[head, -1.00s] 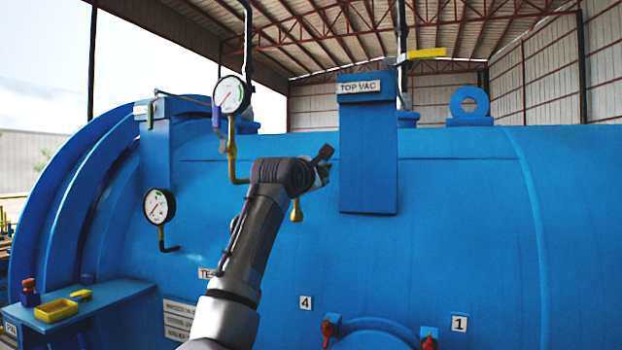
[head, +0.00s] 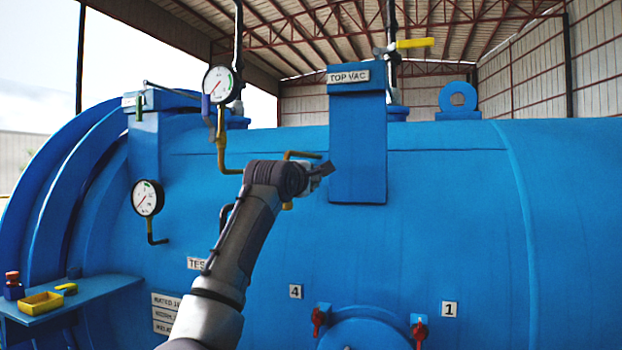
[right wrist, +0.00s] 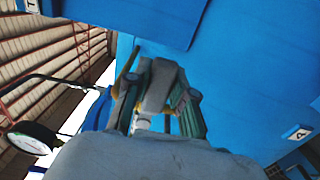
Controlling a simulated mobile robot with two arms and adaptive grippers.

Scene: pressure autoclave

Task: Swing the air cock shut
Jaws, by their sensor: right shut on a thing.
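A brass bent fitting, which looks like the air cock (head: 303,155), shows just above and behind my right wrist in the head view, in front of the blue vessel. A brass end shows below the wrist. My right gripper (head: 323,171) is at this fitting, beside the lower left of the TOP VAC box, mostly hidden by its own wrist. In the right wrist view the fingers (right wrist: 160,105) are close together, with a brass piece (right wrist: 127,62) along their left side. The grip is on the brass fitting, though the contact itself is hidden. My left gripper is out of view.
The TOP VAC box (head: 358,150) is close right of the gripper. A gauge (head: 221,84) on a brass pipe stands to its left, with another gauge (head: 147,198) lower left. A yellow lever (head: 415,43) is above. A blue shelf (head: 100,289) holds a yellow tray (head: 41,303).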

